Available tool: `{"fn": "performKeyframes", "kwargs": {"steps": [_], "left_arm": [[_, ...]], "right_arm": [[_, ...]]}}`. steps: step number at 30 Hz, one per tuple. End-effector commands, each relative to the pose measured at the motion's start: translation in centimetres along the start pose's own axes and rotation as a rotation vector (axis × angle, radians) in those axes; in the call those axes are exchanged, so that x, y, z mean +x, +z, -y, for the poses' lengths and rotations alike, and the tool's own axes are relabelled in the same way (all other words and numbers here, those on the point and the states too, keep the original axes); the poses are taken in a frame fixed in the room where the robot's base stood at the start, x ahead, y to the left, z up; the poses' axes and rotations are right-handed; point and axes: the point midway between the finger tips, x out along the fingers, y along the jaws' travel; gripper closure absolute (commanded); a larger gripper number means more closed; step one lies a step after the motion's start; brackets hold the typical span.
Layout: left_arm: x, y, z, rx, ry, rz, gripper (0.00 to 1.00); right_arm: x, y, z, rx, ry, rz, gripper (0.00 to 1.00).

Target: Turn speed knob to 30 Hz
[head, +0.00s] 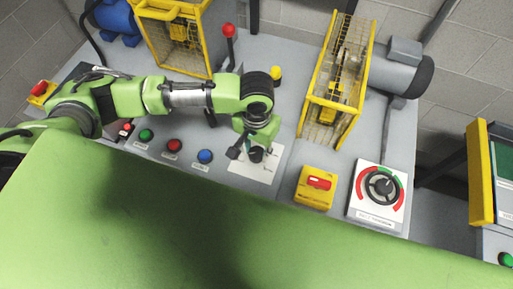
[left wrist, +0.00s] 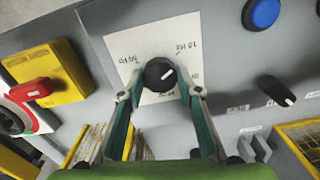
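The black speed knob (left wrist: 159,74) sits on a white label plate (left wrist: 150,25) on the grey panel. Its white pointer mark points to the upper right in the left wrist view, towards the side of the "10 Hz" label; another Hz label on the left is too blurred to read surely. The knob (head: 256,155) also shows in the head view, partly covered by my left gripper (head: 246,147). My right gripper is not in view.
Blue (head: 205,156), red (head: 174,145) and green (head: 146,134) buttons lie left of the plate. A yellow box with a red switch (head: 316,188) and a round dial (head: 380,187) lie right. Yellow guard cages (head: 338,85) and a red-topped lever (head: 229,45) stand behind.

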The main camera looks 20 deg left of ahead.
Motion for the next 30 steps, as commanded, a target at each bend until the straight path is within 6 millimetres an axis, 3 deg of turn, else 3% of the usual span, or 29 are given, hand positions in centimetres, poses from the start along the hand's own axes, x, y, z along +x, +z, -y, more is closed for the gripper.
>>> {"fn": "performKeyframes", "kwargs": {"steps": [14,30], "left_arm": [[-0.2,0.0,0.0,0.052,-0.001,0.002,0.89],[-0.5,0.1,0.1,0.486,0.0,0.004,0.89]], "right_arm": [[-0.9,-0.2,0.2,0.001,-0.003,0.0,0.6],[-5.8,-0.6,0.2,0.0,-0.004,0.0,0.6]]}}
